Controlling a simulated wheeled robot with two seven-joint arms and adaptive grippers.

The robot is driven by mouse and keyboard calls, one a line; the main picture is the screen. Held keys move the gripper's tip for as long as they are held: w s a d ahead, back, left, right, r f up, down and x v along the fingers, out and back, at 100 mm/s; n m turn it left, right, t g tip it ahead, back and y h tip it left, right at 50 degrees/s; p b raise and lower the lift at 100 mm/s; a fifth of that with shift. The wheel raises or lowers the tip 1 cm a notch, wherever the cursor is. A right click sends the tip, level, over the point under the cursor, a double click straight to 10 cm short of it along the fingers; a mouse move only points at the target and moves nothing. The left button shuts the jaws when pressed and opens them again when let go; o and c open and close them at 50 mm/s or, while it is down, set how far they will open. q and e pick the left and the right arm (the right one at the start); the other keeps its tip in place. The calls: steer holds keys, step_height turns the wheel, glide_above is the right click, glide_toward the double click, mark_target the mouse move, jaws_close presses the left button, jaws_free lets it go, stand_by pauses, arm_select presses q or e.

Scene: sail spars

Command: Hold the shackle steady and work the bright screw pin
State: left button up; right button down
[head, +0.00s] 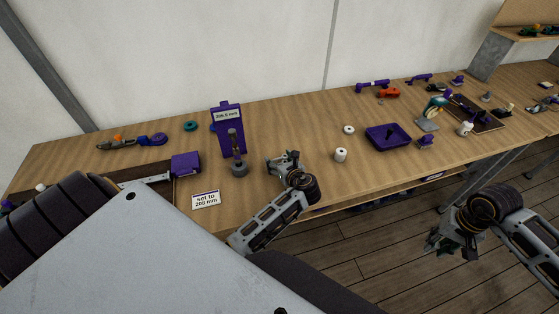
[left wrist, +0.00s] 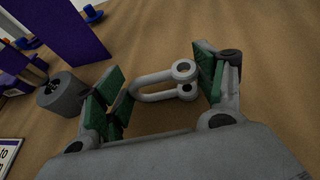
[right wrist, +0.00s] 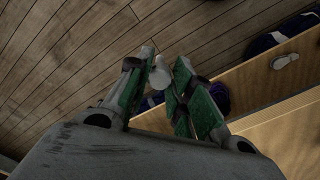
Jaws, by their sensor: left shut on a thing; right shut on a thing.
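The grey U-shaped shackle (left wrist: 150,96) lies between the green-padded fingers of my left gripper (left wrist: 162,88) in the left wrist view. Its bow is by the left finger and its two eyes by the right finger, with open holes showing. In the head view my left gripper (head: 284,160) is low over the table's front part, and the shackle is hard to make out. My right gripper (right wrist: 157,88) is shut on a small pale piece with a rounded end, apparently the bright screw pin (right wrist: 159,75). In the head view my right gripper (head: 447,238) is over the floor, beyond the table's front edge.
A "set to 209 mm" card (head: 206,199) lies near the front edge.

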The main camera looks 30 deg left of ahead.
arm_select(q)
steer(key=shift+s+f, duration=0.1)
steer(key=shift+f, duration=0.1)
steer(key=o, duration=1.7)
steer(key=shift+d+r, duration=0.15)
steer(key=v, duration=1.1)
steer(key=shift+s+d+r, duration=0.15)
steer(key=shift+d+r, duration=0.05)
steer(key=shift+d, duration=0.05)
